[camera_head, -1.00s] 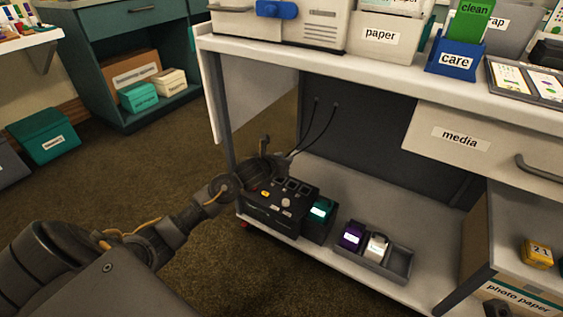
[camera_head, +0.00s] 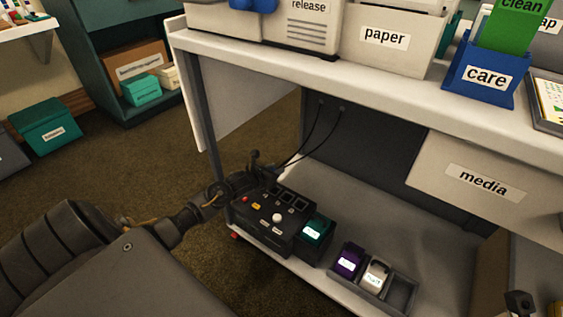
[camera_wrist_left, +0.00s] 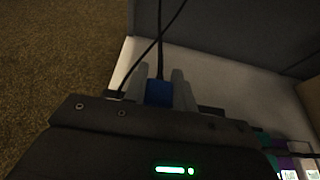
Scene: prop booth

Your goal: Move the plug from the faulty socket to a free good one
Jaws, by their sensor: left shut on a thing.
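A black socket box (camera_head: 262,222) stands on the cart's low shelf, with several dark sockets (camera_head: 285,199) along its top and labels on its front. My left gripper (camera_head: 256,177) is at the box's back left edge. In the left wrist view its two fingers (camera_wrist_left: 160,82) are shut on a blue plug (camera_wrist_left: 158,94). Two black cables (camera_head: 313,138) run from the rear panel down to the gripper and box. I cannot tell whether the plug sits in a socket, nor which socket is faulty. A dark tip, probably my right gripper (camera_head: 519,303), shows at the bottom right; its jaws are unclear.
A teal container (camera_head: 314,232) stands right beside the box. A grey tray (camera_head: 402,296) holds a purple item (camera_head: 347,259) and a white one (camera_head: 375,274). The white worktop (camera_head: 365,88) overhangs the shelf. The shelf behind the tray is bare.

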